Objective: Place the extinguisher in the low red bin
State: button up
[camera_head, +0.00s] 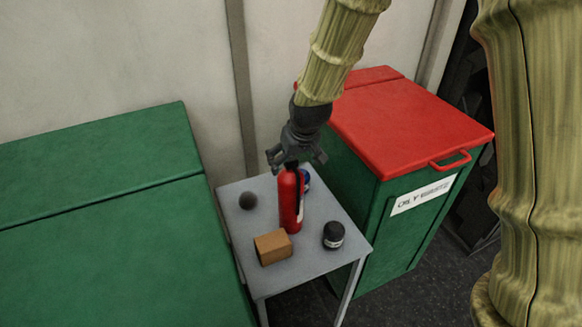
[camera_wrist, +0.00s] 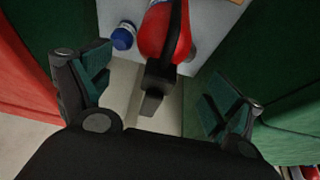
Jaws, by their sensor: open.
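The red extinguisher (camera_head: 289,200) with a black top stands upright on a small grey table (camera_head: 309,262). Its red body (camera_wrist: 160,30) and black handle also show in the wrist view. My gripper (camera_head: 296,160) is open above and around the extinguisher's top in the head view. In the wrist view the spread fingers (camera_wrist: 155,90) have the black handle between them, with gaps on both sides; I cannot tell whether they touch it. A green bin with a red lid (camera_head: 405,120) and a white label stands right of the table. Its lid looks shut.
A brown box (camera_head: 273,247), a dark ball (camera_head: 248,201), a black jar (camera_head: 333,235) and a blue can (camera_head: 306,180) share the table. The can is close behind the extinguisher. A large green container (camera_head: 110,235) borders the table at left. A pale wall (camera_head: 130,60) stands behind.

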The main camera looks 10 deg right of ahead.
jog(key=shift+b+v, duration=0.5)
jog(key=shift+v, duration=2.05)
